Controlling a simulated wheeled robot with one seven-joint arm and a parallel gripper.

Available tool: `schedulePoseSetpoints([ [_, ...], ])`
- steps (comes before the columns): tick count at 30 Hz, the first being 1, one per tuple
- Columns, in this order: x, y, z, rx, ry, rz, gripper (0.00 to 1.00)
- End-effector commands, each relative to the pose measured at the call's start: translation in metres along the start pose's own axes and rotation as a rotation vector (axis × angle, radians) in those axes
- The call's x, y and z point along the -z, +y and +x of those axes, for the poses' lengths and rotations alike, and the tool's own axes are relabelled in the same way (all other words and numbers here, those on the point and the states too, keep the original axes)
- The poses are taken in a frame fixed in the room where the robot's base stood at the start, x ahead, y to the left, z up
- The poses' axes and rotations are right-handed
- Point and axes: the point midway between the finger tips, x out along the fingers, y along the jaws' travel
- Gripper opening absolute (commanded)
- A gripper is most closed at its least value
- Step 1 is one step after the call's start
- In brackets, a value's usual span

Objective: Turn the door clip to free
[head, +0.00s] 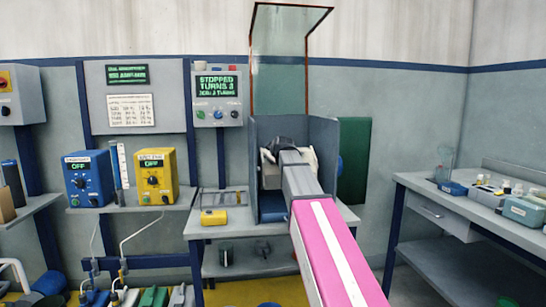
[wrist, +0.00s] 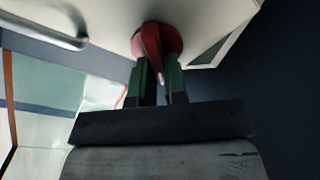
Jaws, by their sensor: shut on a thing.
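The door clip (wrist: 152,42) is a red piece on a round red base, set on a pale panel (wrist: 105,20) in the wrist view. My gripper (wrist: 160,72) has its two green-sided fingers on either side of the clip's handle and is shut on it. The handle's narrow tip shows between the fingers. In the head view my gripper (head: 282,147) is inside an open-fronted grey booth (head: 325,135), where my arm hides most of the pale unit and the clip. A clear, orange-edged panel (head: 280,75) stands raised above the booth.
A metal bar handle (wrist: 45,32) is at the panel's upper left in the wrist view. A yellow device (head: 214,217) lies on the bench left of the booth. Blue (head: 90,178) and yellow (head: 156,176) control boxes stand further left. A side bench (head: 480,215) is at right.

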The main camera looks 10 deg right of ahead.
Motion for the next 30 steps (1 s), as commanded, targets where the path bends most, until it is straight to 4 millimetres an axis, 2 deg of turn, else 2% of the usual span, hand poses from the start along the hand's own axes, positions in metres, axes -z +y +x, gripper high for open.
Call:
schedulePoseSetpoints([
  [18, -0.0015, -0.0067, -0.0006, 0.08, 0.0, -0.552, 0.0],
  [30, -0.0031, -0.0088, -0.0009, 0.108, 0.0, -0.749, 0.0],
])
